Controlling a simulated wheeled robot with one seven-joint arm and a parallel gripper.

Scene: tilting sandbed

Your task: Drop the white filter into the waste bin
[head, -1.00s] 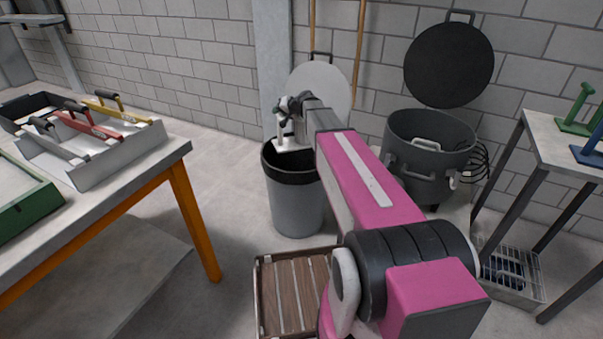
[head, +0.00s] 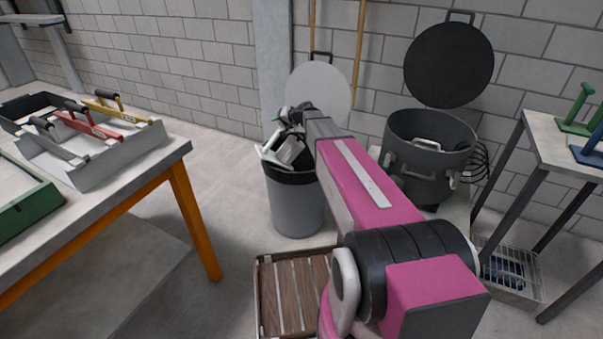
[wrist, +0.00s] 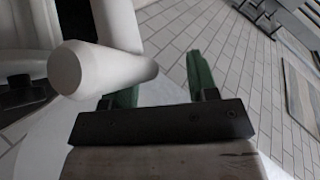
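The white filter (head: 288,151) is a pale piece with a bar-like handle, tilted at the mouth of the waste bin in the head view. The grey waste bin (head: 297,208) has a black rim and stands on the floor. My gripper (head: 290,118) is above the bin's mouth, close over the filter. In the wrist view my gripper (wrist: 160,88) has its green fingers spread apart, with floor visible between them. The filter's white bar (wrist: 105,72) crosses in front of the left finger and is not clamped. Whether the filter touches the rim is unclear.
A workbench (head: 182,150) with trowels and a green frame is at left. A slatted wooden crate (head: 287,290) lies in front of the bin. A dark open pot (head: 428,160) and a side table (head: 545,135) are at right.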

